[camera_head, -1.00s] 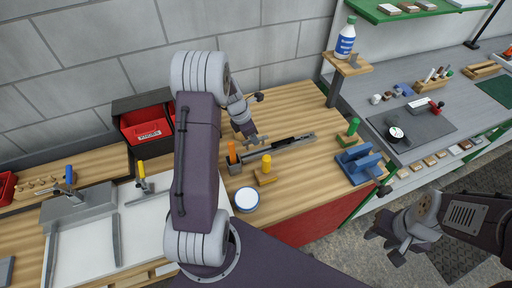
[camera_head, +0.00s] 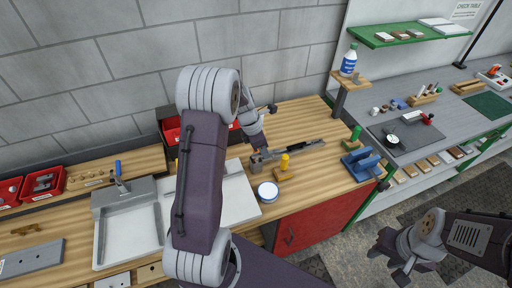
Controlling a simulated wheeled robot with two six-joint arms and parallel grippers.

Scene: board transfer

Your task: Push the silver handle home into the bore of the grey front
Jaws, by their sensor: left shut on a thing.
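My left gripper (camera_head: 262,146) is over the workbench, at the near-left end of a long dark and silver vise-like device (camera_head: 298,149). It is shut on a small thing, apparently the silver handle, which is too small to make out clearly. The grey front (camera_head: 257,162), a small block, is at the left end of this device, just below the gripper. Its bore is not visible, so I cannot tell whether handle and bore touch. My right gripper (camera_head: 388,254) hangs at the lower right, away from the bench, and appears empty with its fingers apart.
A yellow-topped wooden block (camera_head: 284,174) and a round white-topped tin (camera_head: 268,192) are close in front of the device. A blue fixture (camera_head: 362,165) is at the bench's right end. Red bins (camera_head: 42,184) stand at the left. My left forearm hides part of the bench.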

